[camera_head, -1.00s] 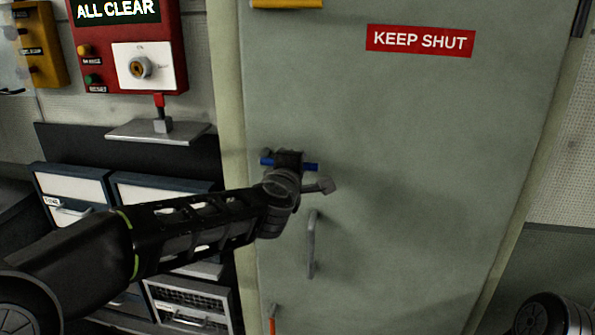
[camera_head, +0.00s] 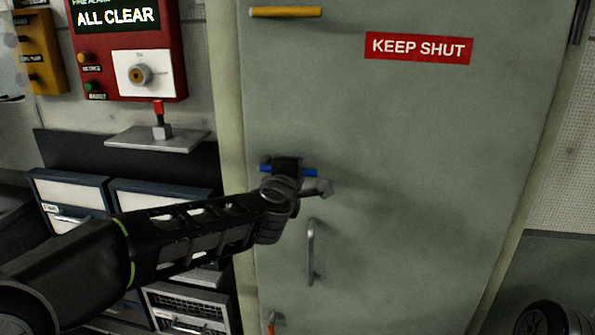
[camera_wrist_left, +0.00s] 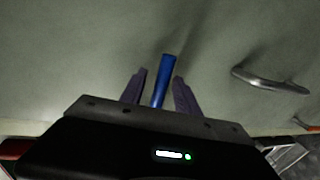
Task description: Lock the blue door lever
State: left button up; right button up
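The blue door lever (camera_head: 309,172) lies level across the left side of the grey-green door (camera_head: 420,150). My left gripper (camera_head: 285,165) is in front of it and hides its middle; blue shows on both sides. In the left wrist view the blue lever (camera_wrist_left: 164,78) runs between the two dark fingers of my left gripper (camera_wrist_left: 159,76). The fingers are open, with a gap visible on each side of the lever. The inner end of the lever is hidden by the gripper body. My right gripper is not in view.
A yellow lever (camera_head: 285,12) is higher on the door and a red-orange one (camera_head: 271,323) is low down. A grey door handle (camera_head: 311,252) is just below my gripper, and also shows in the wrist view (camera_wrist_left: 268,82). A red alarm panel (camera_head: 150,85) is on the left wall.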

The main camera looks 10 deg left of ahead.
pick_arm(q)
jog(key=v, duration=0.7)
jog(key=shift+s, duration=0.35)
jog(key=shift+r, duration=0.1)
